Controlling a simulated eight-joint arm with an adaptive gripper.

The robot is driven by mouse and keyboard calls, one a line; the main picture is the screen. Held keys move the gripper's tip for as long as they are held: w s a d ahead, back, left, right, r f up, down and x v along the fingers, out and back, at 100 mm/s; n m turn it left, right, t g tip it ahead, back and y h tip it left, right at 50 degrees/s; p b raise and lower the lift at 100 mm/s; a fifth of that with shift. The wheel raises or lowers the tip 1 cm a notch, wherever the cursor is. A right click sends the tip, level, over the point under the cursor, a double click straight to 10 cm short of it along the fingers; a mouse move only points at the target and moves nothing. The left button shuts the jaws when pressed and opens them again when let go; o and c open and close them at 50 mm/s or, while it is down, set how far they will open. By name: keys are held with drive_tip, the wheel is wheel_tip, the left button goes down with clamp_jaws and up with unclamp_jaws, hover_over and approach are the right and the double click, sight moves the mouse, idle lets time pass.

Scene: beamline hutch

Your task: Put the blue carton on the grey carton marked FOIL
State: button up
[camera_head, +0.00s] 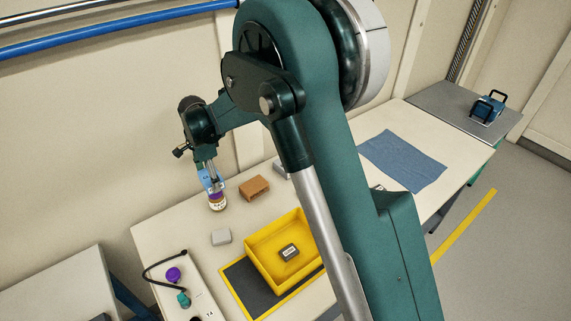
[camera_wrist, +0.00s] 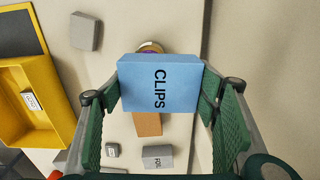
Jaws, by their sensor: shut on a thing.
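The blue carton (camera_wrist: 160,85), marked CLIPS, is between the two green fingers of my gripper (camera_wrist: 158,100) in the wrist view, and the gripper is shut on it. In the head view, part of the blue carton (camera_head: 205,178) shows at my gripper (camera_head: 211,181), above the table near its back edge and by a jar. The grey carton marked FOIL (camera_wrist: 157,156) lies on the table near the bottom of the wrist view, its label partly cut by shadow or edge. In the head view a pale grey carton (camera_head: 281,168) shows beside the brown block, partly hidden by my arm.
A jar (camera_head: 217,201) stands below my gripper. A brown block (camera_head: 254,188) and a plain grey block (camera_head: 221,237) lie nearby. A yellow tray (camera_head: 262,275) holds a small labelled box. A power strip (camera_head: 205,304) and a blue cloth (camera_head: 403,160) lie farther off.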

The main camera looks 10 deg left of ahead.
drive_tip(key=w+d+r+p, duration=0.1)
drive_tip(key=w+d+r, duration=0.1)
drive_tip(key=w+d, duration=1.05)
drive_tip(key=r+p, duration=0.1)
hover_over(286, 167)
drive_tip(key=w, duration=0.2)
drive_tip(key=shift+a+r+n, duration=0.1)
drive_tip(key=shift+a+n, duration=0.05)
drive_tip(key=shift+n, duration=0.15)
drive_tip(key=shift+f, duration=3.15)
drive_tip(key=shift+f, duration=1.85)
drive_tip(key=shift+f, duration=0.2)
drive_tip(key=o, duration=0.9)
